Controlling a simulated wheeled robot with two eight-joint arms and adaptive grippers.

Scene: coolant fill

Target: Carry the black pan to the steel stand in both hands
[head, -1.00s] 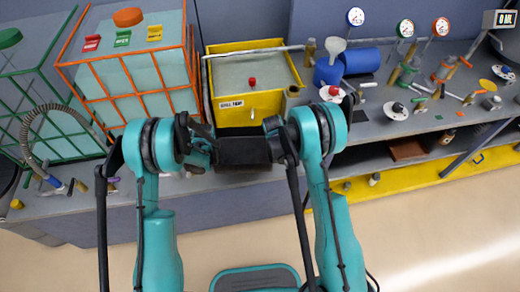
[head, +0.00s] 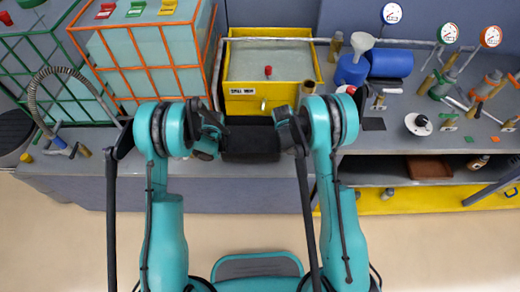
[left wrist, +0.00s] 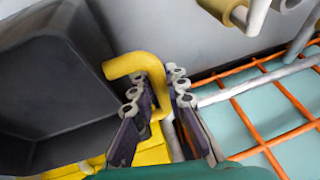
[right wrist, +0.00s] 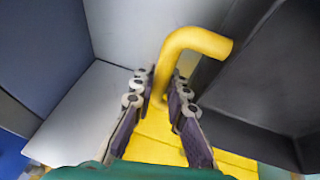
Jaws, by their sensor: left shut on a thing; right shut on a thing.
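The black pan (head: 250,143) is between my two grippers in front of the yellow tank in the head view. Its dark side fills the left of the left wrist view (left wrist: 50,90) and the right of the right wrist view (right wrist: 270,75). My left gripper (head: 212,138) is shut on one bent yellow handle (left wrist: 135,62). My right gripper (head: 290,125) is shut on the other yellow handle (right wrist: 195,40). The pan's inside is mostly hidden in the head view. I cannot make out which thing is the steel stand.
The yellow tank (head: 232,104) stands on the grey bench (head: 80,170) just beyond the pan. An orange-caged tank (head: 150,85) stands left of it. A blue container (head: 390,62), a funnel (head: 362,38) and valves are on the right. Open floor (head: 60,240) lies in front.

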